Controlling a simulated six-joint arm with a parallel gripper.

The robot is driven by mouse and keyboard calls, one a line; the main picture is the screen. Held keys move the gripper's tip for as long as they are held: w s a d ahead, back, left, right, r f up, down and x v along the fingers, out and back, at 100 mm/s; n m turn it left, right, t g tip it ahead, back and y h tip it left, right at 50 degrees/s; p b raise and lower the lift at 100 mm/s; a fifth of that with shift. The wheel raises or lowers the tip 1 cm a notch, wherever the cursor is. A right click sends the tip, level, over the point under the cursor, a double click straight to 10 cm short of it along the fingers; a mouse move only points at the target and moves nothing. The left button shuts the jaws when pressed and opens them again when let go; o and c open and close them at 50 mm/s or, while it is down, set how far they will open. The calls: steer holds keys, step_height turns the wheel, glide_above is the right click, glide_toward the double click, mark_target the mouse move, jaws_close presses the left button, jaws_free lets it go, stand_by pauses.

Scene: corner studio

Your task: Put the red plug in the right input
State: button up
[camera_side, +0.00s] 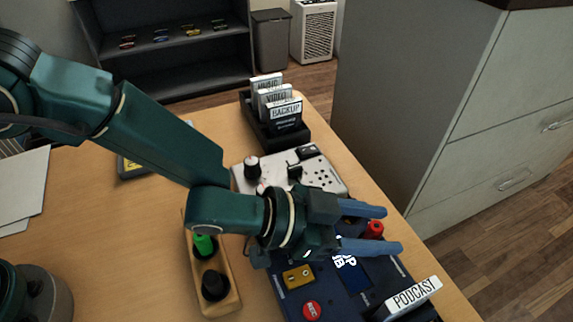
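A red plug (375,230) stands at the right side of the dark blue device (290,305), in the gap between my fingers as seen from this side. My gripper (390,230) is open, its two blue fingers apart above the device. I cannot tell whether the fingers are level with the plug or above it. I also cannot tell whether the plug sits in an input, as its lower part and the sockets around it are hidden. A wooden holder (228,301) on the left carries a green plug (204,244) and a black piece (214,285).
A white cartridge labelled PODCAST (412,297) stands upright at the device's front right. A light grey device (325,178) with knobs lies behind my gripper. A black rack (292,139) of labelled cartridges stands at the back. The table's left part is mostly clear.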

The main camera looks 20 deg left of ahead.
steer(key=shift+r, duration=0.15)
steer(key=shift+a+r, duration=0.1)
steer(key=shift+a, duration=0.05)
steer(key=v, duration=0.5)
steer(key=shift+r, duration=0.4)
step_height(320, 180, up, 6)
steer(key=w+a+r+n+t+y, duration=0.2)
steer(key=a+n+y, duration=0.15)
steer(key=a, duration=0.65)
steer(key=w+a+r+n+t+y, duration=0.1)
steer(key=w+a+r+n+y, duration=0.2)
steer(key=a, duration=0.6)
steer(key=s+a+f+n+g+y, duration=0.2)
steer(key=s+a, duration=0.4)
steer(key=s, duration=0.2)
steer(key=s+a+f+n+g+y, duration=0.2)
steer(key=s+a+n+y, duration=0.1)
steer(key=s+a, duration=0.4)
steer(key=shift+s, duration=0.7)
